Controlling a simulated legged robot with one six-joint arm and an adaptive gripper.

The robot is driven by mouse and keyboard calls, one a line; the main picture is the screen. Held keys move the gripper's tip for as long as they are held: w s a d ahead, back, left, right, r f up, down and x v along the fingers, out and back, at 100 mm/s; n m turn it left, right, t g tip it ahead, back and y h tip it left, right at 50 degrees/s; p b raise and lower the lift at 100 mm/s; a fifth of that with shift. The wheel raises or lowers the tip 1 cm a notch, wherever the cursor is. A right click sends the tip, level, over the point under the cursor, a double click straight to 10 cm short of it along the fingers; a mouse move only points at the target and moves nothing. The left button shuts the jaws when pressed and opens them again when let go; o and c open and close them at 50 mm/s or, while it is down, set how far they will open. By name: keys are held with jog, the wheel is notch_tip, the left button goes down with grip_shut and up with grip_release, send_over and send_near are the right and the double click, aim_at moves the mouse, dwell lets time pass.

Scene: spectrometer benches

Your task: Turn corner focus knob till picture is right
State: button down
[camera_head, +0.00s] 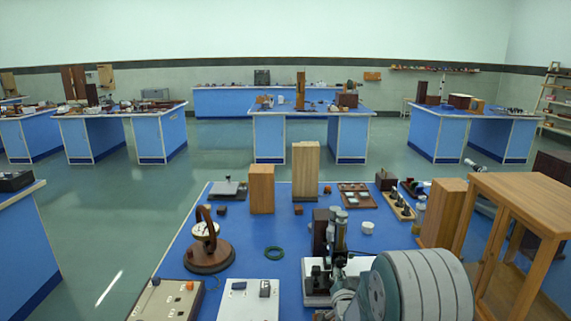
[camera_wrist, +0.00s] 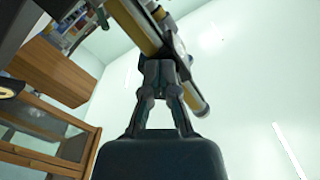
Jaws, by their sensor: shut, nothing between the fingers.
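My gripper (camera_wrist: 160,66) shows in the wrist view with its fingers together and nothing between them. Its tips are at a brass and dark tube (camera_wrist: 140,22) that runs diagonally across the top; I cannot tell whether they touch it. In the head view, an upright instrument (camera_head: 320,232) with a dark body and a grey tube stands on the blue bench, just beyond my arm. My arm covers its lower right side, and the gripper cannot be made out clearly there. I cannot pick out the focus knob or any picture in either view.
A wooden frame (camera_head: 520,190) stands close on the right. Open floor (camera_head: 120,215) lies left.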

jog(key=shift+a+r, duration=0.35)
jog(key=shift+f, duration=0.1)
jog(key=s, duration=0.6)
jog(key=shift+a+f, duration=0.2)
jog(key=shift+f, duration=0.1)
dwell(0.4)
jog(key=w+d+n, duration=0.1)
jog(key=w+n, duration=0.5)
jog(key=shift+d+f, duration=0.35)
jog(key=shift+f, duration=0.05)
dwell(0.6)
